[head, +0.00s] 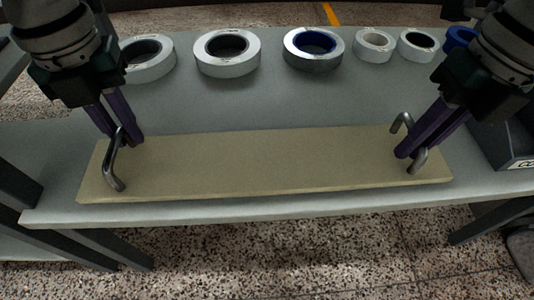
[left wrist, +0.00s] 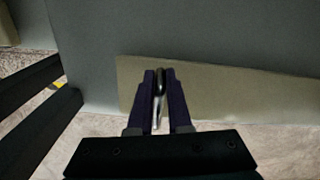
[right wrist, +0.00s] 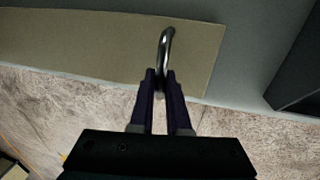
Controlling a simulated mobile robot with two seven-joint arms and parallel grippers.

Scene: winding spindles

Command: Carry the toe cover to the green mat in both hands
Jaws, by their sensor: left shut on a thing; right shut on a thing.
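The toe cover (head: 250,165) is a long flat beige board with a metal handle at each end. It lies along the front edge of the grey table in the head view, and I cannot tell whether it touches the top. My left gripper (head: 122,140) is shut on the left handle (head: 113,165); the handle also shows between the fingers in the left wrist view (left wrist: 160,85). My right gripper (head: 410,155) is shut on the right handle (head: 418,160), which stands up between the fingers in the right wrist view (right wrist: 165,50). I see no green mat.
Several tape-like rolls, among them a white one (head: 227,53) and one with a blue core (head: 314,49), stand along the back of the table (head: 270,105). A dark grey bin (head: 508,145) stands at the right. The strip between board and rolls is clear.

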